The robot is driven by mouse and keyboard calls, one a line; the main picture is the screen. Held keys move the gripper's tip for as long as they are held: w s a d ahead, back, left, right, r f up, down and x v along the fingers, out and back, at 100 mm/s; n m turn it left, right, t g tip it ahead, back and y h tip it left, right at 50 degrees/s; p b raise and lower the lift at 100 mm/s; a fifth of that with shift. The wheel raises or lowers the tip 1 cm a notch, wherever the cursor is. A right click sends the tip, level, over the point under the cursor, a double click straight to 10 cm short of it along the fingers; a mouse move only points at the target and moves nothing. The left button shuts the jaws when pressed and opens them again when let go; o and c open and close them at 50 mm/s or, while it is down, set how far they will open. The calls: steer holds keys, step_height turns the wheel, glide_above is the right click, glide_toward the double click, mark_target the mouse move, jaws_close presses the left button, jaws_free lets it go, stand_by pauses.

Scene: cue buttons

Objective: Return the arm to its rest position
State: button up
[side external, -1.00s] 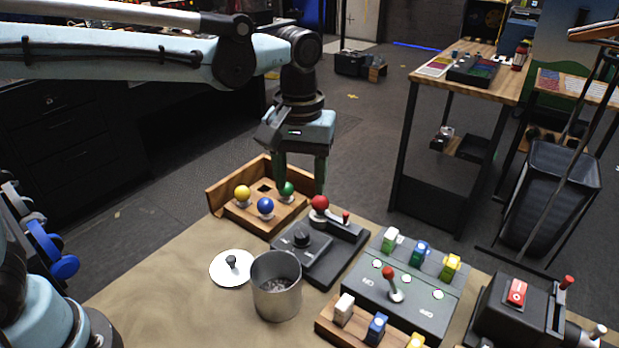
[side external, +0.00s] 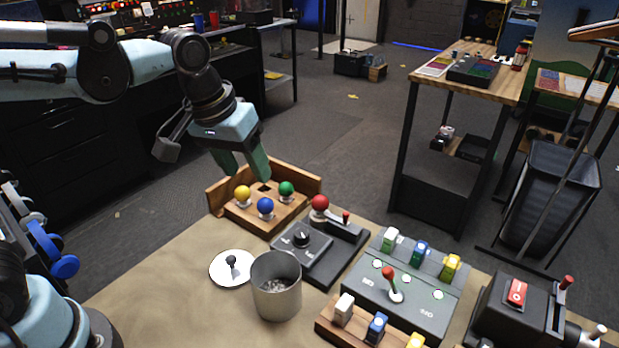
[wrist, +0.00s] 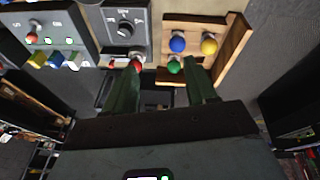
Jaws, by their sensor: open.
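My gripper (side external: 252,175) is open and empty. In the side external view it is tilted, its two green fingers pointing down just behind a wooden box (side external: 213,201) with yellow (side external: 243,193), blue (side external: 265,206) and green (side external: 286,188) balls on it. In the wrist view the fingers of my gripper (wrist: 163,75) stand apart with nothing between them. The green ball (wrist: 174,66) shows near the right finger and a red ball (wrist: 136,65) near the left one. Whether the fingers touch the box's back wall, I cannot tell.
A dark dial box (side external: 330,262) with the red ball (side external: 319,203), a metal pot (side external: 277,298), a white lid (side external: 222,268) and a grey button panel (side external: 425,303) stand on the table. A black switch box (side external: 500,310) is at the right. The front left tabletop (side external: 160,290) is clear.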

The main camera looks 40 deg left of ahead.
steer(key=s+a+f+m+t, duration=0.2)
steer(key=s+a+f+t, duration=0.1)
steer(key=s+a, duration=0.2)
steer(key=shift+s+a+f+t+y, duration=0.3)
steer(key=shift+a+t, duration=0.1)
steer(key=shift+a, duration=0.2)
